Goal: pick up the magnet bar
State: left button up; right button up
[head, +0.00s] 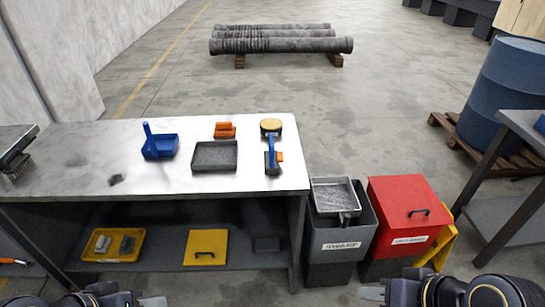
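A dark bar-shaped tool with a blue handle and an orange part (272,158) stands near the right end of the metal workbench (70,170); it looks like the magnet bar, though I cannot be sure. My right gripper (372,292) is at the bottom edge, right of centre, in front of the bins. My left gripper (152,301) is at the bottom edge, left of centre, partly cut off. Both are well away from the bar. I see nothing held, but finger spacing is unclear.
A blue dustpan (160,147), dark tray (215,156), orange block (225,130) and round yellow-topped item (271,126) share the benchtop. A grey bin (338,240) and red bin (410,215) stand at its right. A blue barrel (505,90) stands at far right.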

aim_at(271, 165)
jog(key=u, duration=0.45)
jog(key=i+l+u, duration=0.1)
jog(key=u, duration=0.3)
jog(key=l+u, duration=0.2)
jog(key=u, duration=0.2)
jog(key=l+u, duration=0.2)
jog(key=u, duration=0.2)
jog(key=l+u, duration=0.25)
jog(key=u, duration=0.15)
jog(key=l+u, duration=0.15)
jog(key=l, duration=0.4)
jog(key=k+l+u, duration=0.1)
jog(key=l, duration=0.4)
jog(key=k+l+u, duration=0.15)
jog(key=l, duration=0.4)
